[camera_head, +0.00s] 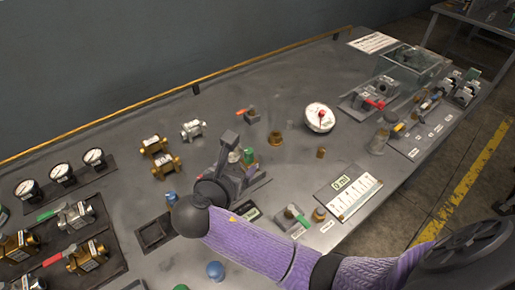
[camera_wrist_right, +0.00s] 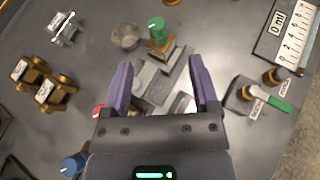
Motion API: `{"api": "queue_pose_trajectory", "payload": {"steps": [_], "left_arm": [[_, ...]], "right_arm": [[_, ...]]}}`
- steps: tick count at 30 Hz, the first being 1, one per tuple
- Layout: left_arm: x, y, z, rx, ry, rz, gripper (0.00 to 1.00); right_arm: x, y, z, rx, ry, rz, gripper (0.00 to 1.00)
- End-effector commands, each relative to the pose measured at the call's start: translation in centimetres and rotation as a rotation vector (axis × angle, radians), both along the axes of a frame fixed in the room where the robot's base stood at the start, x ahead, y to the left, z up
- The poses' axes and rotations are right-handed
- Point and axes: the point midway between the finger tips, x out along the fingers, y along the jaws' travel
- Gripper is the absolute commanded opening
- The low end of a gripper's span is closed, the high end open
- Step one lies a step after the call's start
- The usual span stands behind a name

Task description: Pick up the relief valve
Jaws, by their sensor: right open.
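A brass fitting with a green cap, possibly the relief valve, stands upright on a grey block in the right wrist view (camera_wrist_right: 159,30). Its green cap shows just beyond my right gripper in the head view (camera_head: 248,156). My right gripper (camera_wrist_right: 160,68) is open and empty; its two purple-sided fingers are spread over the grey block (camera_wrist_right: 155,82), with the green-capped fitting ahead of the fingertips. In the head view my right gripper (camera_head: 234,145) hides part of the block. No label confirms which part is the relief valve. My left gripper is not in view.
Brass valves (camera_head: 160,156) stand to the left, and a white-faced gauge (camera_head: 319,117) lies to the right. A green-handled valve (camera_wrist_right: 262,96) sits right of the gripper. A blue-capped part (camera_wrist_right: 73,164) is at lower left. Bare tabletop (camera_head: 235,85) lies toward the back.

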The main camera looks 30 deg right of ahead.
Motion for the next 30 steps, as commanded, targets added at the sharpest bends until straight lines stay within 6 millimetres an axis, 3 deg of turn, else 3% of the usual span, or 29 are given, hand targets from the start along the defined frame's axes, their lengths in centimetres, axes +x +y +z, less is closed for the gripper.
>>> {"api": "queue_pose_trajectory", "payload": {"steps": [5, 13, 17, 23, 30], "left_arm": [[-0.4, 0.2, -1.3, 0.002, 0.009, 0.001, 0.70], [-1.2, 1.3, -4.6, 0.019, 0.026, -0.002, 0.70], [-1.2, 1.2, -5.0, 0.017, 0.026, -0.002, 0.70], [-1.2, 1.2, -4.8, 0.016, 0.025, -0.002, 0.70], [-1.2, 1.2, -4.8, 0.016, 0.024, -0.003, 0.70]], "right_arm": [[1.4, -1.6, -1.4, -0.002, 0.001, -0.002, 0.77], [5.1, -5.1, -4.7, -0.001, 0.002, -0.002, 0.77], [6.0, -6.2, -5.0, -0.002, 0.003, 0.000, 0.77], [6.1, -6.2, -4.7, -0.001, 0.001, 0.000, 0.77], [6.1, -6.2, -4.7, 0.000, 0.001, 0.000, 0.28]]}}
